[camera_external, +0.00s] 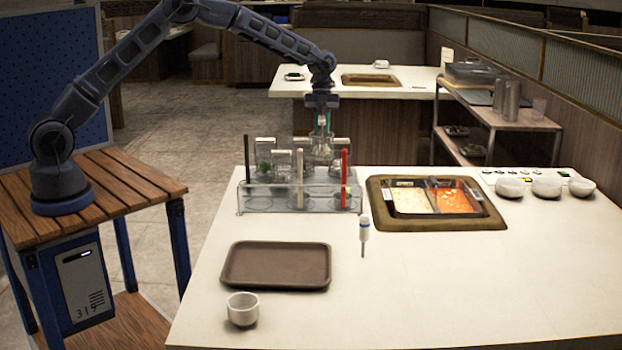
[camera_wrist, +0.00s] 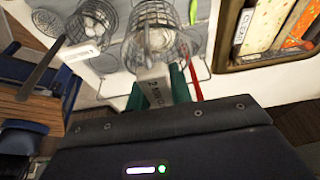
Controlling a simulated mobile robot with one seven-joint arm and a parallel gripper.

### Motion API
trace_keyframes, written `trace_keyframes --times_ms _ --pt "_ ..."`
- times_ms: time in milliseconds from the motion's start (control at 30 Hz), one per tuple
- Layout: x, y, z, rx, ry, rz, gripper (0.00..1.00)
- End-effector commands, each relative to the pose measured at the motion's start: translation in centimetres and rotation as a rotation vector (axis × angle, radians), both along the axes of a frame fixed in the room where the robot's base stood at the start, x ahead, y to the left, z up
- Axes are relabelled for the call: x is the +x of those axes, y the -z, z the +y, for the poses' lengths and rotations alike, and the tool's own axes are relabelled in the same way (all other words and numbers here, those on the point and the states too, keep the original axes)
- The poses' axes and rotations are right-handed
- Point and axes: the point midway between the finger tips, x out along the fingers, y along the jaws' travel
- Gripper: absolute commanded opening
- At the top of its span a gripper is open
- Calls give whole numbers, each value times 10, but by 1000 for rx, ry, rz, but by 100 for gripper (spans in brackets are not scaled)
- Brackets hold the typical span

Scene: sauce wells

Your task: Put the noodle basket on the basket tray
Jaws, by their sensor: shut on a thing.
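The noodle basket (camera_wrist: 152,42) holds something whitish. In the external view the basket (camera_external: 320,149) hangs below the gripper at the back of a clear rack (camera_external: 258,206); I cannot tell whether it still touches the rack. A flat brown tray (camera_external: 276,266), which looks like the basket tray, lies empty on the counter in front of the rack.
Black (camera_external: 246,158), beige (camera_external: 299,180) and red (camera_external: 344,178) handles stand up from the rack. Another wire basket (camera_wrist: 93,22) is beside mine. A two-part soup pot (camera_external: 437,222) is to the right. A white cup (camera_external: 242,309) stands before the tray. The front right counter is clear.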

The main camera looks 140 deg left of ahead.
Motion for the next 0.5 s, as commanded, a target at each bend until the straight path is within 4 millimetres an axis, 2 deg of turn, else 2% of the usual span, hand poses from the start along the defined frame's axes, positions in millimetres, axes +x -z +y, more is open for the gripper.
trace_keyframes --times_ms 200,333,500 --pt "0 46 0 -2 -1 0 0" --pt "0 63 0 0 -1 0 0" --pt "0 71 0 1 0 -1 0"
